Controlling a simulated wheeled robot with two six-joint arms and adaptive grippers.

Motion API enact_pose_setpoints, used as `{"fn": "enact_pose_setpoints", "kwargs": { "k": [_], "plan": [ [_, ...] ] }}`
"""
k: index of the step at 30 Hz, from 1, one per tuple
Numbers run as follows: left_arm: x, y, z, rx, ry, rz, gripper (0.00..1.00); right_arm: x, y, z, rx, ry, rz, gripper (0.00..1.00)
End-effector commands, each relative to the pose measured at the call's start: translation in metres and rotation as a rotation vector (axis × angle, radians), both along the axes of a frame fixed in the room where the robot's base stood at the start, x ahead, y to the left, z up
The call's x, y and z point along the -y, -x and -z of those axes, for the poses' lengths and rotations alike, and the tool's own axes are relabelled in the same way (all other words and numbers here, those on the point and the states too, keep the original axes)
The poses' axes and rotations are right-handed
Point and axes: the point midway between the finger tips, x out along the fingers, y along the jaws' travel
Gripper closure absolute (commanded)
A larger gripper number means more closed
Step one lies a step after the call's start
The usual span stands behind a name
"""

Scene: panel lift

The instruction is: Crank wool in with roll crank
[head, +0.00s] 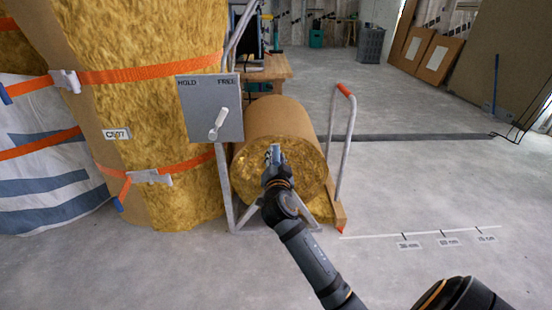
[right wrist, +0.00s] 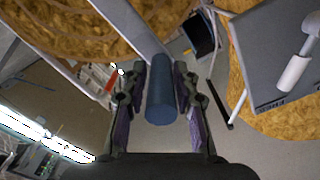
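A roll of yellow wool with a brown backing (head: 285,118) lies in a grey tube stand (head: 228,190), its round end facing me. My right gripper (head: 274,152) is in front of that end. In the right wrist view, the crank's dark blue cylindrical handle (right wrist: 160,102) stands between my right gripper's two fingers (right wrist: 161,112). The fingers are open around it, with narrow gaps showing on both sides. A grey crank bar (right wrist: 137,38) runs behind the handle. In the head view my gripper hides most of the crank. My left gripper is not in view.
A grey HOLD/FREE panel (head: 205,100) with a white lever (head: 217,124) stands left of the roll. Tall strapped wool (head: 165,120) stands further left. A red-tipped tube handle (head: 345,91) rises at right. The floor at right is open, with a marked white line (head: 375,236).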

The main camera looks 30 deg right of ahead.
Motion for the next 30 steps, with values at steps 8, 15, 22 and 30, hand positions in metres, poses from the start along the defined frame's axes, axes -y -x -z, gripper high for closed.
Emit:
{"fn": "enact_pose_setpoints", "kwargs": {
  "k": [8,15,22,30],
  "plan": [
    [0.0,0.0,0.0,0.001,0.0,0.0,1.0,0.0,0.0,0.0,0.001,-0.001,-0.001,0.53],
    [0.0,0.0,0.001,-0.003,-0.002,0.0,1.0,-0.009,0.013,0.001,0.001,-0.004,-0.003,0.53],
    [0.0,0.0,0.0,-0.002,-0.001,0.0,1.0,-0.032,0.051,0.002,-0.001,-0.008,-0.002,0.53],
    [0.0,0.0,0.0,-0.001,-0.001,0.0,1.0,-0.039,0.064,0.0,0.0,0.0,0.0,0.53]
  ]
}}
